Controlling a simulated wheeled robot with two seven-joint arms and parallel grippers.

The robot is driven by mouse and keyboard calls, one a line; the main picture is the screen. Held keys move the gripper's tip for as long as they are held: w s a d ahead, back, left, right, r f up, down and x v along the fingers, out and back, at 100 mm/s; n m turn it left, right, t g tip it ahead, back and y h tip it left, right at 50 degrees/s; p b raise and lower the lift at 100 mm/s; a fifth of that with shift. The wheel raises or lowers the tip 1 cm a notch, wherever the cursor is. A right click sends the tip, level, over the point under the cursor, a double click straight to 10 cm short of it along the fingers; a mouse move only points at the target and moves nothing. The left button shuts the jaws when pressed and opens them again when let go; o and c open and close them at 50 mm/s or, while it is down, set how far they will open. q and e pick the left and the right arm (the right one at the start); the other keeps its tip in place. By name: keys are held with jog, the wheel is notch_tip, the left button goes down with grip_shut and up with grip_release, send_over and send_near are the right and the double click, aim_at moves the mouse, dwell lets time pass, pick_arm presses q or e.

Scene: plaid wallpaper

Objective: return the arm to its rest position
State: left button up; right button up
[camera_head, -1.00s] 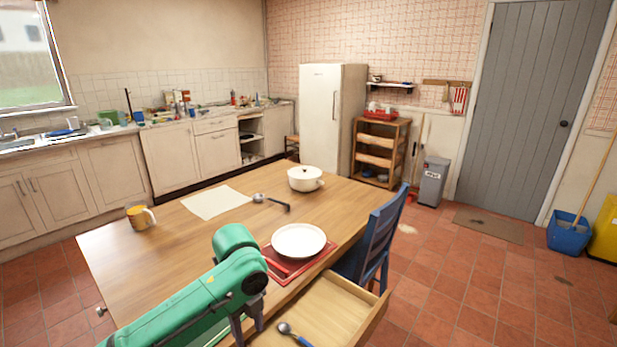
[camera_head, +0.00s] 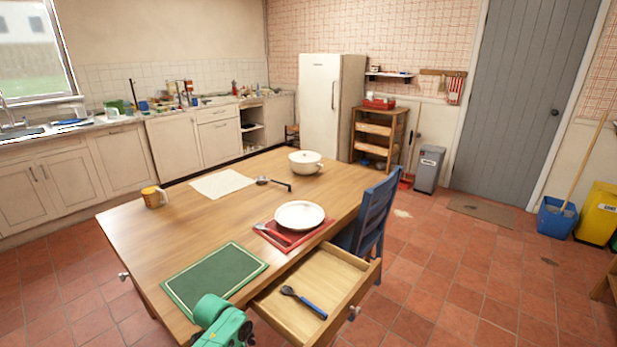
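Part of my green arm shows at the bottom edge in the head view, beside the table's front edge and the open drawer (camera_head: 349,270). It is low and its gripper is out of the frame. My other arm is not in view either. A spoon with a blue handle (camera_head: 303,301) lies in the open drawer, apart from the visible arm part.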

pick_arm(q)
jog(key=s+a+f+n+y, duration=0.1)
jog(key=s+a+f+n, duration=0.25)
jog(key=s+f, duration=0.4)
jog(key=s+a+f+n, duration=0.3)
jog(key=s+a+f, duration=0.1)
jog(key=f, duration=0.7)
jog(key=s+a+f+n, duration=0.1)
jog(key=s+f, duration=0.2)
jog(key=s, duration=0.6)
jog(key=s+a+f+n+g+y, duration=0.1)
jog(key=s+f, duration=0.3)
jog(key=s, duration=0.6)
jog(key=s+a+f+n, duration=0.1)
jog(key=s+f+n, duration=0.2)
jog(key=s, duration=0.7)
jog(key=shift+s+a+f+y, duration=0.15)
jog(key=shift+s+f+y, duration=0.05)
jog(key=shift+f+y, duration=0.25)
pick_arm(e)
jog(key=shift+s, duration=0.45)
